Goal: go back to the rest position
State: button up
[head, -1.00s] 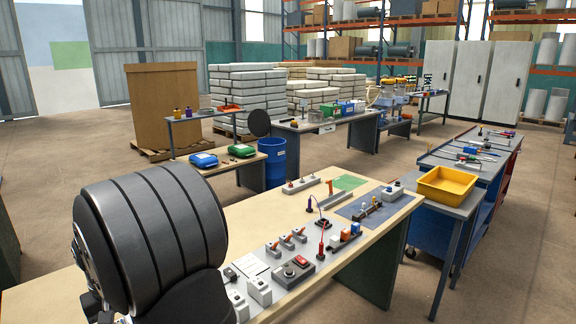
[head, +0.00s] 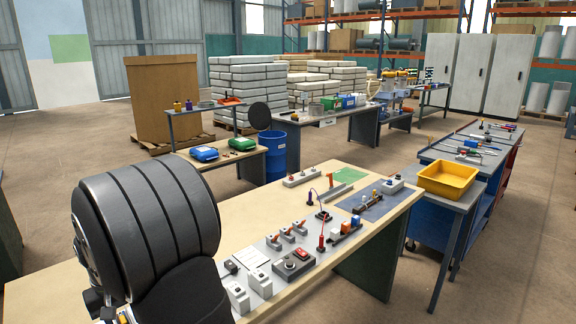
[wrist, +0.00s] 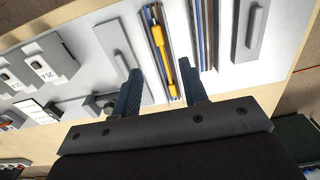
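My gripper (wrist: 159,66) shows in the wrist view with its two dark fingers spread wide apart and nothing held between them. Beyond the fingers lies a light grey panel with slots; a yellow, slim tool-like piece (wrist: 160,45) lies in a slot with dark and blue rods, seen through the gap between the fingers and apart from them. In the head view my large dark arm link fills the lower left, and the gripper itself is hidden there.
The workbench (head: 265,212) carries several switches and small boxes, a blue mat (head: 375,208) and a green patch (head: 347,175). A yellow bin (head: 447,182) stands on a side table at the right. A blue barrel (head: 279,156) stands behind the bench. The bench's left back part is bare.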

jog(key=s+a, duration=0.3)
jog(key=s, duration=0.1)
jog(key=s+a+f, duration=0.1)
jog(key=s+a, duration=0.3)
jog(key=s+a+f, duration=0.1)
jog(key=s+a, duration=0.3)
jog(key=s, duration=0.1)
jog(key=shift+f, duration=0.25)
jog(key=shift+s+a+f, duration=0.35)
jog(key=shift+s+a, duration=0.05)
jog(key=shift+a, duration=0.1)
jog(key=shift+o, duration=0.2)
